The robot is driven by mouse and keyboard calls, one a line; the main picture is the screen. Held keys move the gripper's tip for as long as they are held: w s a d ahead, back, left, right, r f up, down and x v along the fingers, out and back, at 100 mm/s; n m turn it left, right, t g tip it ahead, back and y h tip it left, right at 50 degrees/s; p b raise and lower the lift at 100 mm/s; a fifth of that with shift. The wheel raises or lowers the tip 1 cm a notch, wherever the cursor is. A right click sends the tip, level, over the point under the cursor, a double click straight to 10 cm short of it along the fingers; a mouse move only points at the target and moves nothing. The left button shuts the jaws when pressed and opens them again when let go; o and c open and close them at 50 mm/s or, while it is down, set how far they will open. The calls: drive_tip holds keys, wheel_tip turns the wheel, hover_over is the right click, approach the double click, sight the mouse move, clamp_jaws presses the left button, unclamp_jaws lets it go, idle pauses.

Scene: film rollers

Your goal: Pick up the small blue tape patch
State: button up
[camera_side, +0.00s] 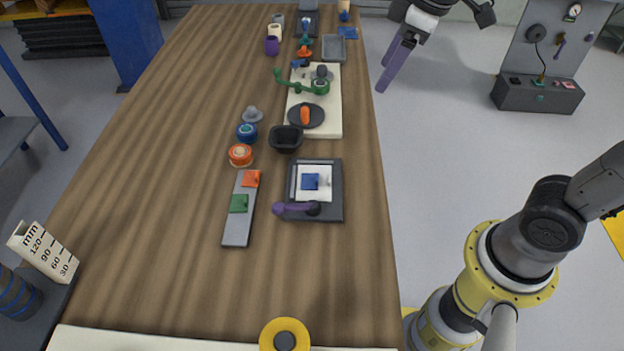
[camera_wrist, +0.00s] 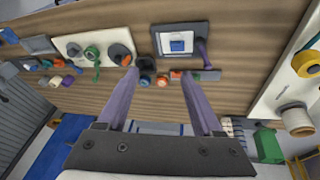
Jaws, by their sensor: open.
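A small blue patch (camera_side: 310,182) lies on a white square sheet (camera_side: 305,196) in a dark square frame (camera_side: 332,212) on the table. In the wrist view the blue patch (camera_wrist: 178,45) shows near the top, on its white sheet. My gripper (camera_side: 388,80) is beyond the table's right edge, in the air, far from the patch. In the wrist view its two purple fingers (camera_wrist: 158,76) stand apart with nothing between them.
A purple-handled lever (camera_side: 292,208) lies across the frame's front. A grey strip (camera_side: 236,234) with orange and green patches is left of it. A black bowl (camera_side: 286,138) stands behind, and a cream board (camera_side: 332,125) lies further back.

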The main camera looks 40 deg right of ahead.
drive_tip(key=w+a+f+n+g, duration=0.2)
drive_tip(key=w+a+f, duration=0.2)
drive_tip(key=w+f, duration=0.35)
drive_tip(key=g, duration=0.2)
hover_over(317, 177)
wheel_tip(317, 177, down, 7)
drive_tip(key=shift+n, duration=0.3)
wheel_tip(317, 177, down, 14)
drive_tip(key=shift+r, duration=0.25)
clamp_jaws()
